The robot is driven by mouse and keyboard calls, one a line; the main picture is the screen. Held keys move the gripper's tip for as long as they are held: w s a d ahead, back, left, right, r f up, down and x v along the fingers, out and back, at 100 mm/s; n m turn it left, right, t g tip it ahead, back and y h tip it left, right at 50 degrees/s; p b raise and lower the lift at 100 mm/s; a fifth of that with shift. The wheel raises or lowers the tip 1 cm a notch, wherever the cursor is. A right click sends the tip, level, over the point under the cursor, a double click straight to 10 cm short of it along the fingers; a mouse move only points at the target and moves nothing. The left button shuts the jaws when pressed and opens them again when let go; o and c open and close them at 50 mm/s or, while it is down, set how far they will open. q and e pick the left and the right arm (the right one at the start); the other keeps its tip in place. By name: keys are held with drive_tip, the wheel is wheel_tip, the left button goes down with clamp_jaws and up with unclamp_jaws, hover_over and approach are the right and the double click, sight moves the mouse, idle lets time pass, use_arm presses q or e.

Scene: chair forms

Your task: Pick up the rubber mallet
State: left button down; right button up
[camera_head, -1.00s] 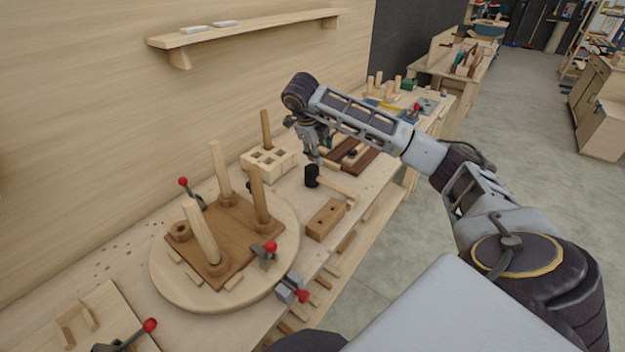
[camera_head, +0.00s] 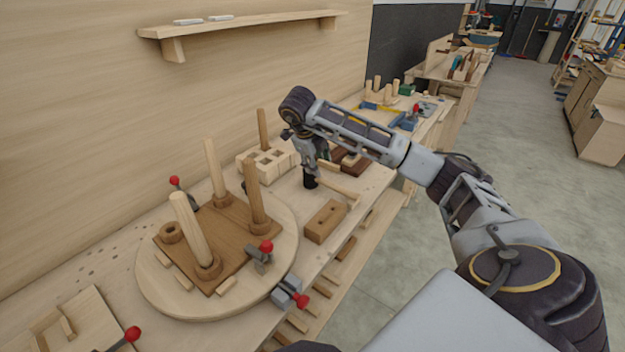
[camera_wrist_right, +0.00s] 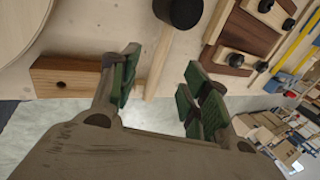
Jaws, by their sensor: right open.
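The rubber mallet (camera_head: 311,181) has a black head and a pale wooden handle, and it lies on the workbench. In the right wrist view its black head (camera_wrist_right: 179,12) is at the top and its handle (camera_wrist_right: 160,62) runs down between the fingers. My right gripper (camera_head: 314,168) is above the mallet and covers part of it in the head view. In the right wrist view the right gripper (camera_wrist_right: 158,84) is open, with green finger pads on either side of the handle and apart from it. My left gripper is not in view.
A round board (camera_head: 152,282) with upright chair legs and red-knobbed clamps stands at the left. A wooden block with holes (camera_head: 326,222) lies near the front edge. A slotted wood block (camera_head: 262,163) and dark wood strips (camera_wrist_right: 246,37) are close by. A shelf (camera_head: 245,26) hangs above.

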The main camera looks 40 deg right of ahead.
hover_over(325, 183)
drive_tip(key=a, duration=0.2)
drive_tip(key=f, duration=0.6)
drive_tip(key=shift+s+f, duration=0.3)
drive_tip(key=shift+f, duration=0.1)
drive_tip(key=shift+w+d+f, duration=0.1)
drive_tip(key=shift+d+f, duration=0.15)
drive_tip(key=shift+f, duration=0.25)
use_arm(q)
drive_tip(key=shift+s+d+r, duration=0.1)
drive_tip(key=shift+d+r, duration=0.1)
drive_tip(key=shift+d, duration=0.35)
use_arm(e)
drive_tip(key=shift+f, duration=0.1)
